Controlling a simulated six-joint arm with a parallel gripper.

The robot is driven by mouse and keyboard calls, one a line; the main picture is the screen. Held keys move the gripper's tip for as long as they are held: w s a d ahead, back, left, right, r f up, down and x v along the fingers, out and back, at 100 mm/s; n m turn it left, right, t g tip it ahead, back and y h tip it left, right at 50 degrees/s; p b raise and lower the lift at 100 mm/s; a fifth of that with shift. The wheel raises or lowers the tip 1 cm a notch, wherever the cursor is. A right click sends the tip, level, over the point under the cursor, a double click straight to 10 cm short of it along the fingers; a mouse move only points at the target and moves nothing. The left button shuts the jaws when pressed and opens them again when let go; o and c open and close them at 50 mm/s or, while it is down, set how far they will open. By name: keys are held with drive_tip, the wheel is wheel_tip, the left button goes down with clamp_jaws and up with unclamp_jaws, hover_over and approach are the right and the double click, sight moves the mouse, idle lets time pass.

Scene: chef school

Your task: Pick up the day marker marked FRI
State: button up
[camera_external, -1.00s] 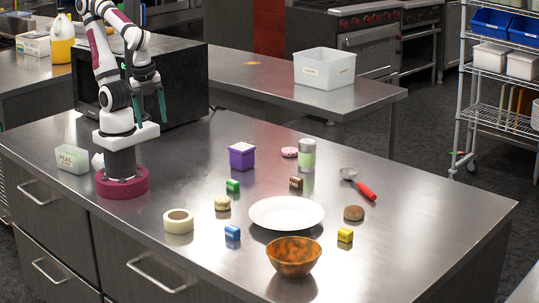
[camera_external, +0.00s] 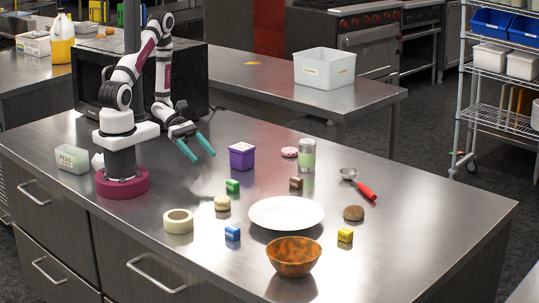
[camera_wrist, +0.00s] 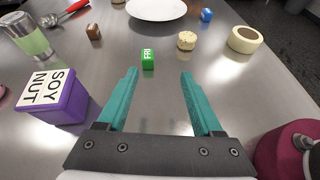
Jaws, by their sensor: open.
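The green day marker (camera_external: 232,186) is a small block on the steel counter, between the purple box and the round beige item. In the wrist view the green marker (camera_wrist: 148,59) shows white letters that look like FRI, turned sideways. It lies ahead of my gripper (camera_wrist: 158,75), slightly left of the middle between the fingers. My gripper (camera_external: 199,152) has teal fingers spread open and empty, above the counter and behind the marker in the external view. Other small blocks are brown (camera_external: 296,183), blue (camera_external: 233,233) and yellow (camera_external: 345,236); their lettering is too small to read.
A purple box (camera_external: 242,156) labelled SOY NUT stands close to the marker. A beige round item (camera_external: 222,203), a tape roll (camera_external: 178,221), a white plate (camera_external: 286,213) and a wooden bowl (camera_external: 294,257) are nearby.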

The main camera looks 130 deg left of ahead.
drive_tip(key=shift+w+a+f+n+y, duration=0.1)
drive_tip(key=shift+a+f+n+y, duration=0.2)
drive_tip(key=shift+f+n, duration=0.2)
drive_tip(key=shift+w+a+f+n+y, duration=0.1)
drive_tip(key=shift+a+f+n+y, duration=0.1)
drive_tip(key=shift+f+n+y, duration=0.25)
approach(234, 182)
drive_tip(key=x, duration=0.2)
drive_tip(key=f+x, duration=0.1)
drive_tip(key=x, duration=0.2)
drive_tip(key=shift+s+d, duration=0.1)
drive_tip(key=shift+s, duration=0.15)
drive_tip(key=x, duration=0.4)
drive_tip(key=r+x, duration=0.1)
drive_tip(key=x, duration=0.1)
drive_tip(key=shift+w, duration=0.15)
clamp_jaws()
